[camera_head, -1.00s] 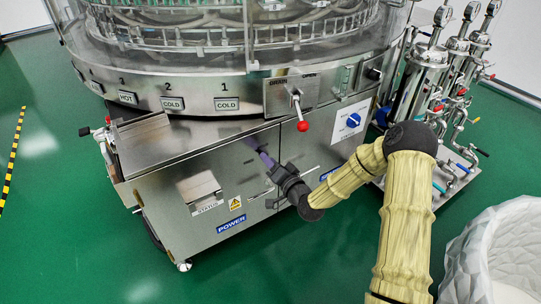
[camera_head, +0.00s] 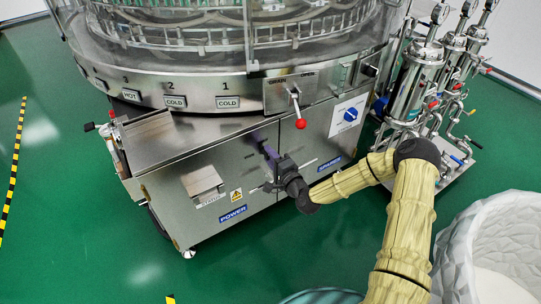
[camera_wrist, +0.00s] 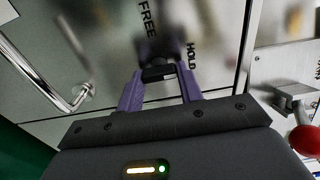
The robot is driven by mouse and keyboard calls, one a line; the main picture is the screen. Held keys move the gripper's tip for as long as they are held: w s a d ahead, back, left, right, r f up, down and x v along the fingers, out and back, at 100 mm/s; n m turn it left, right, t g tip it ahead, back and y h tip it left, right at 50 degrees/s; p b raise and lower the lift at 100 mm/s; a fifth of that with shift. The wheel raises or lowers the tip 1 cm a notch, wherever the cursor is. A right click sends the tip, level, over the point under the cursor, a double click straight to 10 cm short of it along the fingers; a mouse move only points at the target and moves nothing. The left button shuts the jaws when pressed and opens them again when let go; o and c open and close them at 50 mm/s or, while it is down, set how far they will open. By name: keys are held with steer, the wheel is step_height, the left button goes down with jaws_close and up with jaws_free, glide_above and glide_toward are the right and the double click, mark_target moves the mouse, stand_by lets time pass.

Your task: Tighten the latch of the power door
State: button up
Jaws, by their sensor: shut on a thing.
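The power door is the steel panel with the blue POWER label (camera_head: 232,213), on the machine's front in the head view. My gripper (camera_head: 265,146) reaches the upper right part of the panel, near the seam to the neighbouring SPANNER-side panel. In the wrist view, its purple fingers (camera_wrist: 160,76) are closed on the small black latch (camera_wrist: 157,72), one on each side. The words FREE and HOLD are printed beside the latch. The latch is mostly hidden by my gripper in the head view. A bent metal door handle (camera_wrist: 45,62) is left of the fingers.
A red-knobbed lever (camera_head: 299,112) sticks out above the gripper, and its red ball shows at the right of the wrist view. Metal filter columns (camera_head: 415,90) and a white bin (camera_head: 470,255) are at right.

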stand_by(0.3)
steer(key=o, duration=1)
steer(key=p+v, duration=0.4)
steer(key=v, duration=1.3)
steer(key=shift+s+d+p, duration=0.15)
steer(key=shift+d+p, duration=0.05)
steer(key=shift+p, duration=0.15)
steer(key=shift+a+f, duration=0.1)
